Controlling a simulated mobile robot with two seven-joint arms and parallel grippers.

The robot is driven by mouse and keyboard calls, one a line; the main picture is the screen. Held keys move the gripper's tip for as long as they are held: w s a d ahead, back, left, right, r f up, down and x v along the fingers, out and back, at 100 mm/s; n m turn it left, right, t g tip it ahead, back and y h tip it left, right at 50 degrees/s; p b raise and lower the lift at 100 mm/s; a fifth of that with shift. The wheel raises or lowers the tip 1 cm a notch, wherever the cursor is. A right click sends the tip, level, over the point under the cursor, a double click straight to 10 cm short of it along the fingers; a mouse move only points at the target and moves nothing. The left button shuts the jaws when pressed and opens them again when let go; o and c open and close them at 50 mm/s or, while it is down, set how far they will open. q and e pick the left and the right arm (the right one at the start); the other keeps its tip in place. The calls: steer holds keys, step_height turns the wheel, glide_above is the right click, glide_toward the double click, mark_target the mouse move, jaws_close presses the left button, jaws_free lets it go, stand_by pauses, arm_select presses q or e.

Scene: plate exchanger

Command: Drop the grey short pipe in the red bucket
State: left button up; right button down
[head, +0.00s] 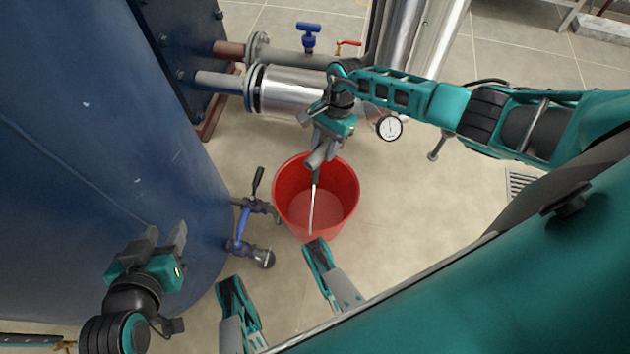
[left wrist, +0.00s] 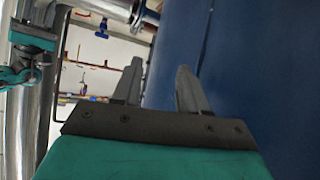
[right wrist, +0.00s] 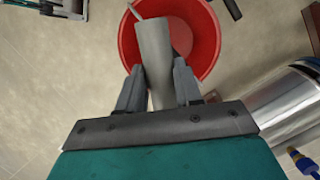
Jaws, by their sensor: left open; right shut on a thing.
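The grey short pipe (head: 316,158) is held in my right gripper (head: 326,140), over the far rim of the red bucket (head: 284,204). In the right wrist view the pipe (right wrist: 154,50) sits between the two fingers of the gripper (right wrist: 159,78), and its far end overlaps the red bucket (right wrist: 207,50). The bucket stands upright on the floor. A thin light rod (head: 312,207) shows in front of its inside. My left gripper (head: 164,240) is open and empty beside the blue tank, and its spread fingers also show in the left wrist view (left wrist: 160,78).
A large blue tank (head: 90,170) fills the left side. A silver pipe section (head: 285,92) with flanges lies beyond the bucket. A valve with a blue body (head: 240,225) stands left of the bucket. A pressure gauge (head: 389,127) is at upper right. Floor right of the bucket is clear.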

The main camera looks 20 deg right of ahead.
step_height(320, 180, down, 2)
steer(key=shift+f+b, duration=0.15)
steer(key=shift+b, duration=0.35)
steer(key=shift+f, duration=0.2)
arm_select(q)
steer(key=shift+w+d+f, duration=0.1)
steer(key=shift+w+d, duration=0.2)
steer(key=shift+w, duration=0.35)
